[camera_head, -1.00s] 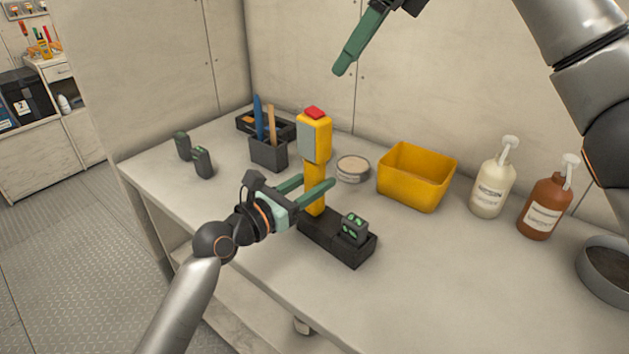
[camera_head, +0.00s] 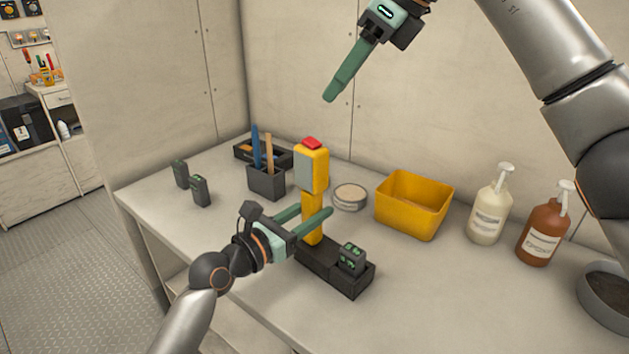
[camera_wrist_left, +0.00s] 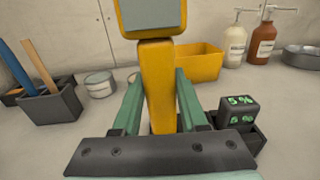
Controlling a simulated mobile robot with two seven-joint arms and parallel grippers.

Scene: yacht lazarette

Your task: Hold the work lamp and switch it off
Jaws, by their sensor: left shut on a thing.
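The work lamp (camera_head: 312,172) is yellow with a grey panel and a red button (camera_head: 312,143) on top. It stands upright at one end of a black charging base (camera_head: 327,269) on the bench. My left gripper (camera_head: 316,217) is shut on the lamp's yellow handle, one green finger on each side. The left wrist view shows the handle (camera_wrist_left: 158,85) between the fingers. My right gripper (camera_head: 331,97) is above and behind the lamp, pointing down and left, apart from the button. Its fingers overlap in view, so its opening is unclear.
A battery (camera_head: 351,258) with green digits sits in the base. Two batteries (camera_head: 200,191) stand at left. A tool holder (camera_head: 267,182), a round tin (camera_head: 349,197), a yellow bin (camera_head: 412,205) and two pump bottles (camera_head: 489,208) surround the lamp. The bench front is clear.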

